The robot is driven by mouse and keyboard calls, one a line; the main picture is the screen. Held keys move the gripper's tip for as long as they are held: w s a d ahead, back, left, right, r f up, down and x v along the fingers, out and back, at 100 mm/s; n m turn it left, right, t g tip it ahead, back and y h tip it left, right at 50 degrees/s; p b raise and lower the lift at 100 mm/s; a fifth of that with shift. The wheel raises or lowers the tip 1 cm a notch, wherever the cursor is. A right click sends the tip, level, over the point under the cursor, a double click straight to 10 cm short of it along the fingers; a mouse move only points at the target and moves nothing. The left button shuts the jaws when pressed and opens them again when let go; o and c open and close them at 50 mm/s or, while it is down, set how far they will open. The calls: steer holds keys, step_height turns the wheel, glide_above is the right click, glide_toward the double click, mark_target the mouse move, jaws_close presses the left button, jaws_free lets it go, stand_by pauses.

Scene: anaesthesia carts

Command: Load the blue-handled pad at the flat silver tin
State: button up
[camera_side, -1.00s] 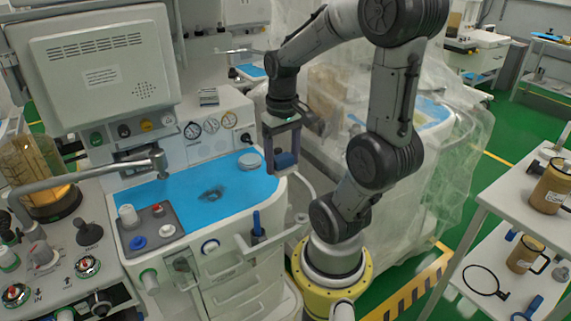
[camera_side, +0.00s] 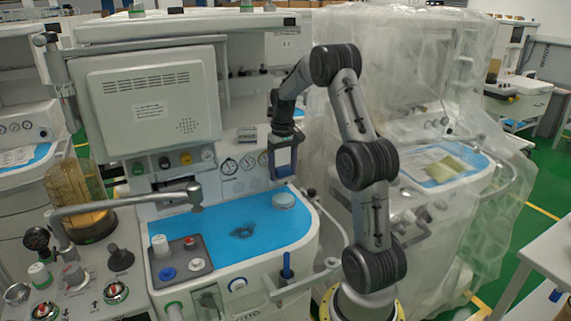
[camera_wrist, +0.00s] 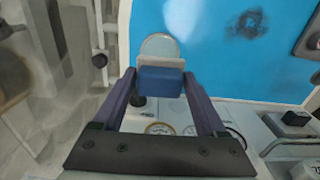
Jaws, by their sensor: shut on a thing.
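The flat silver tin (camera_side: 284,201) is a low round tin on the blue worktop, near its back right. It also shows in the wrist view (camera_wrist: 160,44), partly hidden behind the pad. My gripper (camera_side: 283,172) is above the tin in the side view, pointing down, with a gap between them. In the wrist view my gripper (camera_wrist: 160,84) is shut on the blue handle of the blue-handled pad (camera_wrist: 160,80). The pale pad face (camera_wrist: 160,63) lies beyond the handle, towards the tin. I cannot tell whether the pad face is clean or wetted.
A dark stain (camera_side: 242,231) marks the blue worktop (camera_side: 215,222). A grey tray with knobs (camera_side: 180,262) stands at its left. Gauges (camera_side: 229,167) line the panel behind. A plastic-draped cart (camera_side: 440,110) stands at the right. The worktop around the stain is clear.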

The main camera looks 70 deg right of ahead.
mark_target(283, 198)
steer(key=shift+f, duration=3.1)
steer(key=shift+f, duration=0.65)
steer(key=shift+r, duration=3.65)
steer(key=w+a+f+n, duration=0.1)
steer(key=w+a+n, duration=0.1)
steer(key=a, duration=0.7)
steer(key=w+a+f+n, duration=0.2)
steer(key=w+a, duration=0.3)
steer(key=a, duration=0.4)
steer(key=w+a+f+n, duration=0.1)
steer(key=w+a+n, duration=0.2)
steer(key=a, duration=0.6)
steer(key=shift+w+f, duration=0.3)
steer(key=shift+w, duration=0.1)
steer(key=shift+n, duration=0.9)
steer(key=w+a, duration=0.1)
steer(key=a, duration=0.1)
steer(key=w+a+f, duration=0.1)
steer(key=a, duration=0.1)
steer(key=w+a, duration=0.1)
steer(key=a, duration=0.2)
steer(key=shift+w+a+f, duration=0.1)
steer(key=shift+w+f, duration=0.15)
steer(key=shift+w, duration=0.1)
